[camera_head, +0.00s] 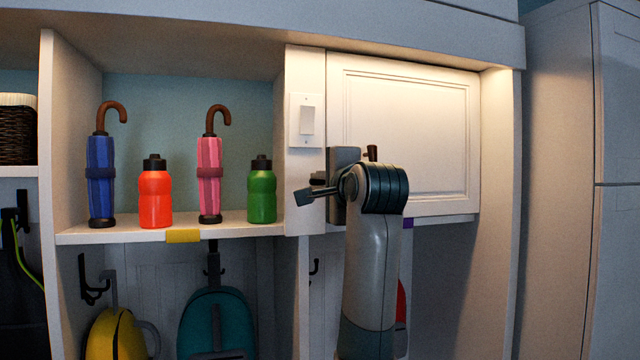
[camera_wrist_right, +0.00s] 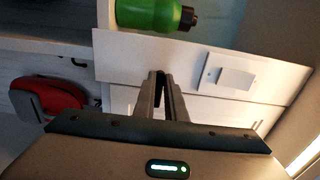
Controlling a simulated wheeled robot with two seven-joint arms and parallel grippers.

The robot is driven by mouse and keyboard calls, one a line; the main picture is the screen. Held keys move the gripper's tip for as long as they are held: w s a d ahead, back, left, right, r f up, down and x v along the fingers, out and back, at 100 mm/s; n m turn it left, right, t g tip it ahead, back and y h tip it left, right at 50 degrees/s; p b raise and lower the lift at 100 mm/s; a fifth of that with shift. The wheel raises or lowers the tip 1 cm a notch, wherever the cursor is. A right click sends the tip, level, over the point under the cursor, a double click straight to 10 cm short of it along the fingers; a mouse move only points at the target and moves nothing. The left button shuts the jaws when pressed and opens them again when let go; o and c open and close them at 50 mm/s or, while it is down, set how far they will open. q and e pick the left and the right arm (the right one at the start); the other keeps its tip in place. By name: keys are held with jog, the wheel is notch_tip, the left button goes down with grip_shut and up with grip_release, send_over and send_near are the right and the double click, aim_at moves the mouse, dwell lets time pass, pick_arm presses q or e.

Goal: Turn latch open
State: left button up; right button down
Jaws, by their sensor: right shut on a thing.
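A white cabinet door (camera_head: 410,130) with a raised panel fills the upper right of the head view and stands closed. A small brown knob (camera_head: 371,153) shows at its lower left, partly behind my right gripper. My right gripper (camera_head: 306,196) reaches in from below and points left across the seam between door and white post. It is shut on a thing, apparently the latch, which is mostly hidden. In the right wrist view the fingers (camera_wrist_right: 158,82) are nearly together before the white post; what lies between them cannot be made out. My left gripper is out of view.
A light switch (camera_head: 307,120) is on the post just above the gripper. Left of it a shelf (camera_head: 120,236) holds a green bottle (camera_head: 262,192), a pink umbrella (camera_head: 209,175), a red bottle (camera_head: 155,195) and a blue umbrella (camera_head: 101,175). Backpacks hang below.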

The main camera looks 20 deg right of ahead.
jog(key=shift+f+n, duration=0.1)
jog(key=shift+n, duration=0.2)
jog(key=n+b, duration=0.3)
jog(key=n, duration=0.1)
jog(key=shift+f, duration=0.15)
jog(key=n+b, duration=0.3)
jog(key=n, duration=0.1)
jog(key=n+b, duration=0.2)
jog(key=n, duration=0.3)
jog(key=n+b, duration=0.2)
jog(key=n, duration=0.2)
jog(key=shift+n, duration=0.3)
jog(key=c, duration=1.8)
grip_release()
jog(key=shift+c, duration=0.2)
jog(key=shift+o, duration=0.2)
